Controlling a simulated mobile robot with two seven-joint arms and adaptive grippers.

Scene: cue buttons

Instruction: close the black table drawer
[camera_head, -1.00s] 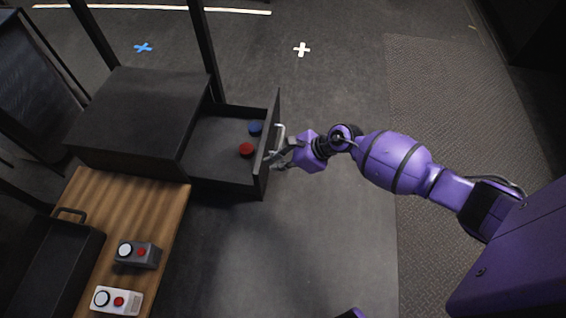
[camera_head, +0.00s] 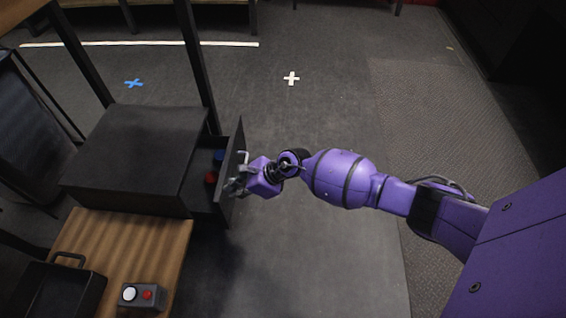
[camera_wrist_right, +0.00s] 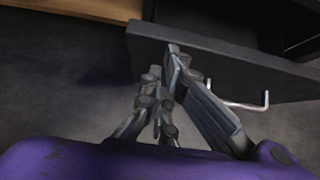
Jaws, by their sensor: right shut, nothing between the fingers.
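The black table drawer (camera_head: 232,170) is partly open and sticks out to the right of its black cabinet (camera_head: 135,155). A red object (camera_head: 211,177) and a blue object (camera_head: 219,156) lie inside it, partly hidden by the drawer front. My right gripper (camera_head: 234,186) is shut and empty at the outer face of the drawer front, beside the handle. In the right wrist view the fingers (camera_wrist_right: 172,62) are at the dark drawer front (camera_wrist_right: 225,65), and the metal handle (camera_wrist_right: 250,104) is right of them. My left gripper is not in view.
A wooden table (camera_head: 140,240) stands in front of the cabinet. It carries a grey button box (camera_head: 141,298) with a white and a red button, and a black tray (camera_head: 48,291). The floor right of the drawer is clear.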

